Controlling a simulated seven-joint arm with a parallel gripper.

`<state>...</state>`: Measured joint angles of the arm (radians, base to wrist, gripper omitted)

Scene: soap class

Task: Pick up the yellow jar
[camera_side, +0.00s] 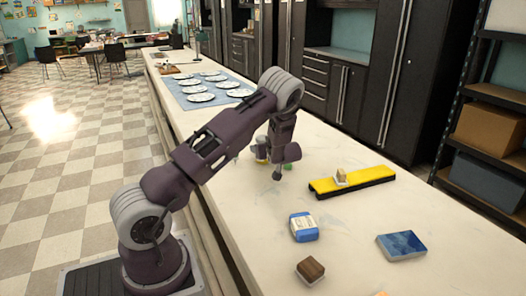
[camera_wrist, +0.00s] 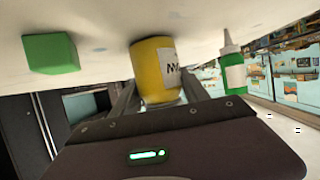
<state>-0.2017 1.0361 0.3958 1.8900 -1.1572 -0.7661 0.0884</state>
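The yellow jar (camera_wrist: 150,72) has a white label with dark letters. It appears upside down in the wrist view, against the pale counter. My gripper (camera_wrist: 158,92) has its fingers apart, one on each side of the jar. I cannot tell whether they touch it. In the side view, my gripper (camera_side: 277,172) is low over the counter and the jar (camera_side: 262,153) is mostly hidden behind it.
In the wrist view, a green block (camera_wrist: 50,54) is left of the jar and a green bottle (camera_wrist: 233,68) is right. On the counter (camera_side: 230,165) are a yellow-topped black strip (camera_side: 350,182), a blue-and-white block (camera_side: 303,227), a brown block (camera_side: 310,269) and a blue sponge-like block (camera_side: 401,245).

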